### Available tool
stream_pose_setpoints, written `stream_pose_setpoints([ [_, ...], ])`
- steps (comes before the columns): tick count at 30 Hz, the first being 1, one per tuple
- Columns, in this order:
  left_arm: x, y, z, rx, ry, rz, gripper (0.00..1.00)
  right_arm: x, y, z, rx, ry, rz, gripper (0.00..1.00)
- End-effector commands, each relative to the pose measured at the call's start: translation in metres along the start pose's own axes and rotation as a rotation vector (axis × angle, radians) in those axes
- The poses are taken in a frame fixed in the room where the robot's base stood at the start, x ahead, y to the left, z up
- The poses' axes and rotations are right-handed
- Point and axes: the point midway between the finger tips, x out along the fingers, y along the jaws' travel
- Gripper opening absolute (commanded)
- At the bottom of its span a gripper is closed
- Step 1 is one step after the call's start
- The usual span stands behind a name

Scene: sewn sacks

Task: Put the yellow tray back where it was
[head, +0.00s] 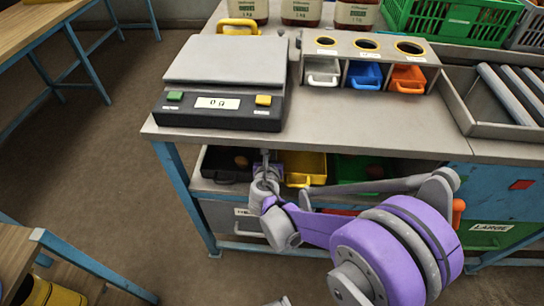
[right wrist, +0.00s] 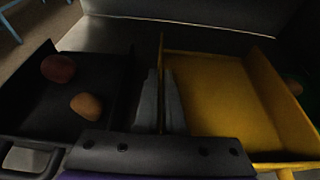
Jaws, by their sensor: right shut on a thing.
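The yellow tray (head: 303,164) is on the shelf under the bench in the head view, between a black tray (head: 216,172) and a green tray (head: 350,168). In the right wrist view the yellow tray (right wrist: 215,100) looks empty and fills the right half. My right gripper (head: 265,160) reaches under the bench top at the tray's left side. In the right wrist view its fingers (right wrist: 165,85) are shut on the tray's left wall, beside the black tray. Whether the tray rests fully on the shelf I cannot tell.
The black tray (right wrist: 105,60) holds a reddish lump (right wrist: 58,68) and an orange-brown lump (right wrist: 86,105). The bench top (head: 350,125) above carries a scale (head: 225,80) and a holder with white, blue and orange scoops. A blue bench leg (head: 184,195) stands left of the shelf.

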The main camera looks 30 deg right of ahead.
Motion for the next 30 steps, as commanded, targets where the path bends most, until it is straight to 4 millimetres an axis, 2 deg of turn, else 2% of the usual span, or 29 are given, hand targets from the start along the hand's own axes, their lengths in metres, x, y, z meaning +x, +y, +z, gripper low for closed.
stream_pose_setpoints([
  [1,0.001,0.0,0.0,0.0,0.0,0.0,0.0,0.007,0.0,0.002,0.0,0.0,-0.002,0.0],
  [5,0.002,0.0,0.001,0.0,-0.001,0.0,0.0,0.013,0.0,0.003,0.0,0.0,-0.001,0.0],
  [12,0.017,0.0,0.004,0.0,-0.004,0.0,0.0,0.024,0.0,-0.025,-0.001,0.0,0.0,0.0],
  [25,0.021,0.0,0.005,0.0,-0.005,0.0,0.0,0.026,0.0,-0.033,-0.001,0.0,0.0,0.0],
  [26,0.02,0.0,0.005,0.0,-0.005,0.0,0.0,0.025,0.0,-0.032,0.0,0.0,0.0,0.11],
  [27,0.02,0.0,0.005,0.0,-0.005,0.0,0.0,0.025,0.0,-0.032,0.0,0.0,0.0,0.19],
  [30,0.019,0.0,0.005,0.0,-0.005,0.0,0.0,0.025,0.0,-0.032,0.0,0.0,0.0,0.36],
])
